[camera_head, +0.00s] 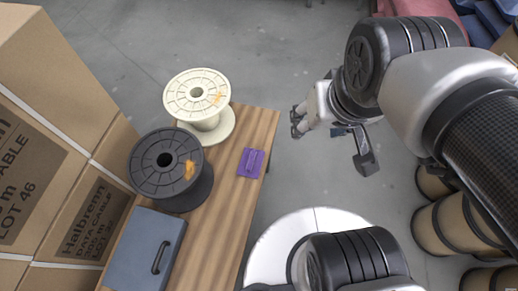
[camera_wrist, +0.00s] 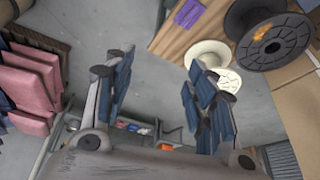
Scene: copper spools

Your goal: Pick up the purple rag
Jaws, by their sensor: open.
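The purple rag (camera_head: 251,163) lies flat on the wooden table (camera_head: 231,210), near its right edge and to the right of the spools. It also shows at the top of the wrist view (camera_wrist: 189,13). My gripper (camera_head: 297,122) is off to the right of the table, beyond its edge and apart from the rag. In the wrist view its two blue-padded fingers (camera_wrist: 160,85) are spread wide with nothing between them.
A cream spool (camera_head: 197,93) and a black spool (camera_head: 165,160) with orange marks stand left of the rag. A grey case (camera_head: 146,250) lies at the near end. Cardboard boxes (camera_head: 70,130) line the left.

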